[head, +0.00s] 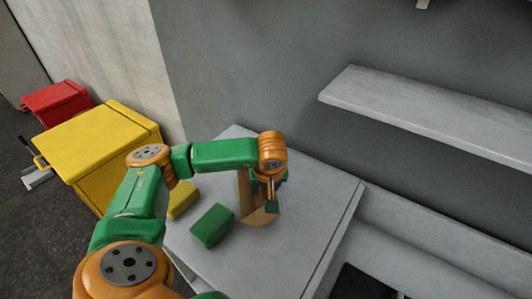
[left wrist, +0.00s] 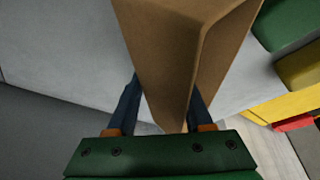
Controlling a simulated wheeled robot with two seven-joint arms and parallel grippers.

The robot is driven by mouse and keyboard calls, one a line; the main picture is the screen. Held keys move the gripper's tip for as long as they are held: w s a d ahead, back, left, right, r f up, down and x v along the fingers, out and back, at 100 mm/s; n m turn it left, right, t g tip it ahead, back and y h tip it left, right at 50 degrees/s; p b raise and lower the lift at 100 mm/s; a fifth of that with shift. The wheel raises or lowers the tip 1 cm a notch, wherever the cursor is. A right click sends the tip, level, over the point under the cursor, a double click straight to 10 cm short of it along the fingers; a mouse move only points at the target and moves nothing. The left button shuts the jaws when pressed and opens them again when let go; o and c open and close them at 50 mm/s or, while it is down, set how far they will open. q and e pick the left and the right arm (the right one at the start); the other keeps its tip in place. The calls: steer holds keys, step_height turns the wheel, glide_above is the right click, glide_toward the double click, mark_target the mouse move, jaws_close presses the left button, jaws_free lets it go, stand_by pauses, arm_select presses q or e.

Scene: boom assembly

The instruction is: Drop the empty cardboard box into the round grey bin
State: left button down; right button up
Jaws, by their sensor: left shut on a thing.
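The brown cardboard box (head: 246,194) is at my left gripper (head: 271,199) in the head view, over the grey table (head: 318,222). In the left wrist view the box (left wrist: 185,55) stands between the two dark fingers of my left gripper (left wrist: 165,100), which is shut on it. Part of the box is hidden behind the gripper in the head view, and I cannot tell whether it touches the table. The round grey bin is not in view. My right gripper is not in view.
A green block (head: 212,226) and a yellow block (head: 183,199) lie on the table left of the box. A large yellow container (head: 95,150) and a red one (head: 55,101) stand at the left. A grey shelf (head: 430,112) juts from the wall at the right.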

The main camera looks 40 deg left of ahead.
arm_select(q)
steer(key=shift+w+f, duration=0.1)
steer(key=shift+f, duration=0.15)
steer(key=c, duration=0.7)
jaws_free()
steer(key=shift+f, duration=0.1)
steer(key=shift+c, duration=0.2)
steer(key=o, duration=0.4)
steer(key=shift+o, duration=0.2)
steer(key=shift+r, duration=0.2)
